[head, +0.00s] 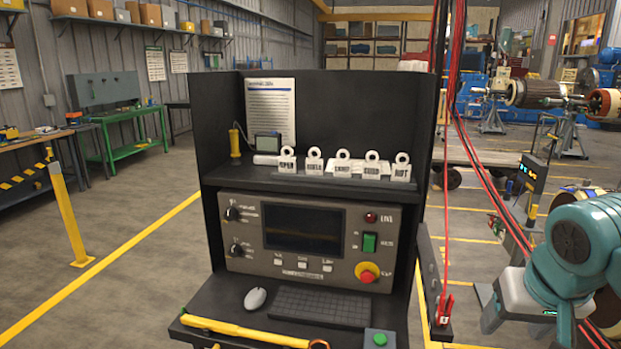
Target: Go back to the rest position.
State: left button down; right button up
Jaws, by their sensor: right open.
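My right arm (578,245) is teal and comes in from the right edge, bent downward. My right gripper (515,308) is low at the right, partly cut off by the frame. It is open, and no object shows between its fingers. It is to the right of the black console (425,255) and apart from it. My left gripper and left arm are not in view.
Red cables (452,130) hang between console and arm. A yellow post (67,215) stands left; floor there is open.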

jog(key=w+a+f+n+g+y, duration=0.1)
jog(key=a+f, duration=0.3)
jog(key=f, duration=0.6)
jog(key=w+a+f+n+g+y, duration=0.15)
jog(key=a+f, duration=0.25)
jog(key=f, duration=0.7)
jog(key=a+f+y, duration=0.1)
jog(key=a+f, duration=0.3)
jog(key=f, duration=0.6)
jog(key=s+a+f+m+y, duration=0.1)
jog(key=s+a+f, duration=0.1)
jog(key=s+f, duration=0.7)
jog(key=s+a+f+g, duration=0.1)
jog(key=s+a+f, duration=0.2)
jog(key=s+f, duration=0.6)
jog(key=shift+s+a+m+y, duration=0.15)
jog(key=shift+a+m+y, duration=0.05)
jog(key=shift+m+y, duration=0.15)
jog(key=shift+f+g, duration=0.1)
jog(key=shift+g, duration=0.15)
jog(key=c, duration=0.4)
jog(key=shift+d, duration=0.1)
